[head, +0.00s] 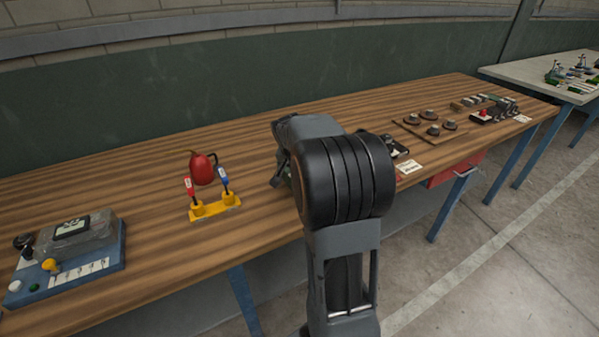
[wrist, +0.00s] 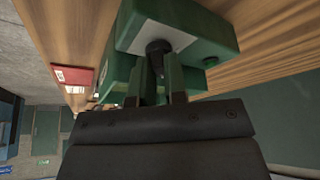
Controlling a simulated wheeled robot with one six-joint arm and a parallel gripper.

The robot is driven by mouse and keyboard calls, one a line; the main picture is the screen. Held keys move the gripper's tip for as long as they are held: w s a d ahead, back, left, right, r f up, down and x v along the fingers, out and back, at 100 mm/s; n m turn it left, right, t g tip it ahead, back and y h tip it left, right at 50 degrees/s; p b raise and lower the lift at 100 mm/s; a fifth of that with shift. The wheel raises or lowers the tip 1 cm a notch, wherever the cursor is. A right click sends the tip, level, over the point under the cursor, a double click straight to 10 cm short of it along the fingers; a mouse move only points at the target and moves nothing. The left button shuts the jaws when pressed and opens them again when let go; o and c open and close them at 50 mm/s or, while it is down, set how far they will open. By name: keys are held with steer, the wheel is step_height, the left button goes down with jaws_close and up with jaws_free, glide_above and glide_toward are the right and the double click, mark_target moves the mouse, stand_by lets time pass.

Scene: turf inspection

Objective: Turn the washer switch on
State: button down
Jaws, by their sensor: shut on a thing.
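In the wrist view, a green box (wrist: 222,38) with a pale plate (wrist: 140,32) on its face fills the upper middle. A dark round switch knob (wrist: 158,47) stands out from that plate. My gripper (wrist: 160,65) is shut on the knob, with a finger on each side. In the head view my arm hides the box and my gripper almost wholly. I cannot read the plate or tell the switch's position.
On the wooden bench (head: 130,180), a red object on a yellow stand (head: 215,208) is left of my arm. A blue-based device (head: 70,255) is at far left. Round dark parts (head: 430,117) lie to the right. A red-and-white item (wrist: 72,76) shows in the wrist view.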

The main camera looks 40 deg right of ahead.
steer(key=m+b, duration=0.1)
steer(key=m, duration=0.1)
steer(key=m+g+h, duration=0.1)
steer(key=m, duration=0.1)
steer(key=shift+w+f+g+b, duration=0.1)
steer(key=shift+w+g+b, duration=0.1)
steer(key=shift+g+b, duration=0.15)
steer(key=shift+m+g, duration=0.55)
steer(key=shift+m, duration=1.55)
steer(key=c, duration=1.4)
jaws_free()
steer(key=shift+c, duration=0.2)
steer(key=p+v, duration=0.1)
steer(key=v, duration=1.3)
steer(key=shift+w, duration=0.15)
